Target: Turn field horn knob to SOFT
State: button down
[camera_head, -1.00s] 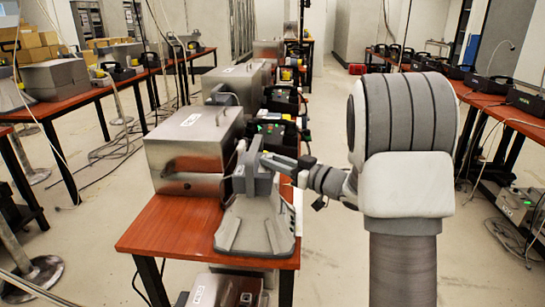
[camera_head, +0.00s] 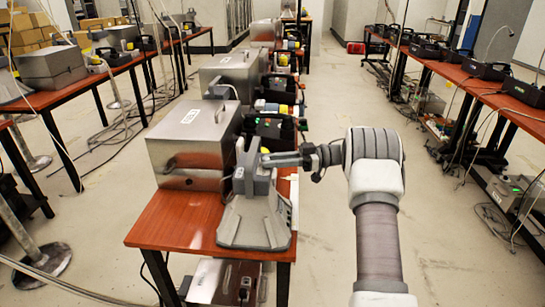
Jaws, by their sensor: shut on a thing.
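A grey field horn unit (camera_head: 252,215) with a wide sloped base stands upright near the front of the red-brown table. My gripper (camera_head: 270,159) reaches in from the right at its upper part. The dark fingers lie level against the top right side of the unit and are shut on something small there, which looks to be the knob. The knob itself is hidden by the fingers, so its setting and any SOFT marking cannot be read.
A steel box (camera_head: 193,150) with a handle stands close to the left of the unit. Black devices (camera_head: 270,132) with coloured lights stand behind it. The table's front strip (camera_head: 170,225) is bare. Open floor lies to the right, before another long table (camera_head: 490,88).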

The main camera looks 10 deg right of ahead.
jog(key=shift+w+a+n+g, duration=0.1)
jog(key=shift+n+g, duration=0.5)
jog(key=shift+g, duration=0.3)
jog(key=shift+n+g+p, duration=0.3)
jog(key=shift+n+g, duration=0.1)
jog(key=shift+g, duration=0.2)
jog(key=c, duration=0.7)
grip_release()
jog(key=shift+d, duration=0.2)
